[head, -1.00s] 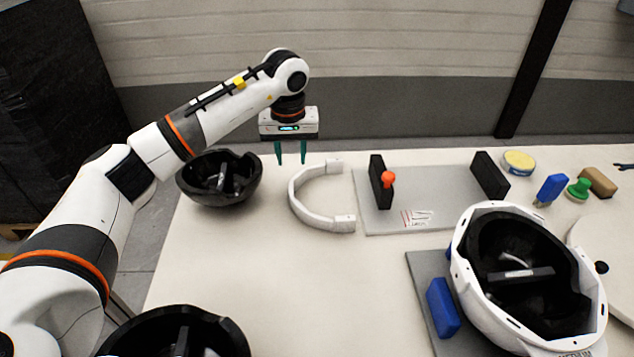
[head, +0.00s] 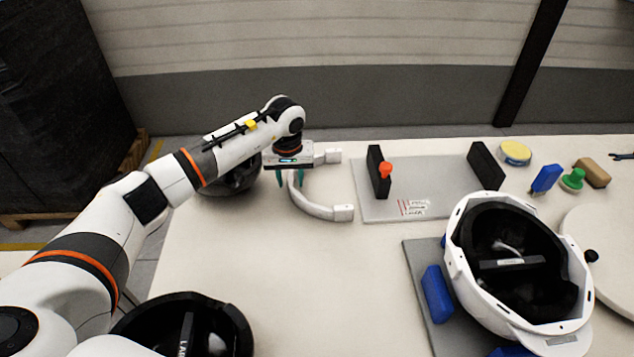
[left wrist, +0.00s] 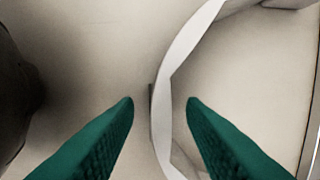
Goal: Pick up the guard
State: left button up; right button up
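The guard (head: 322,210) is a white C-shaped band lying on the table, its open side facing right. My left gripper (head: 289,180) is over its left, curved side, pointing down. In the left wrist view the two green fingertips (left wrist: 160,104) are apart, and the guard's band (left wrist: 177,52) runs between them. The fingers do not appear to touch it. Part of the guard is hidden behind the gripper in the head view. My right gripper is not in view.
A black shell (head: 236,180) stands left of the guard, partly behind my arm, and another (head: 240,325) is at the front. A grey plate (head: 425,205) with black blocks lies right of the guard. A white helmet shell (head: 455,235) stands at the right front.

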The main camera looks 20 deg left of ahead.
pick_arm(q)
grip_shut()
jog(key=shift+r, duration=0.15)
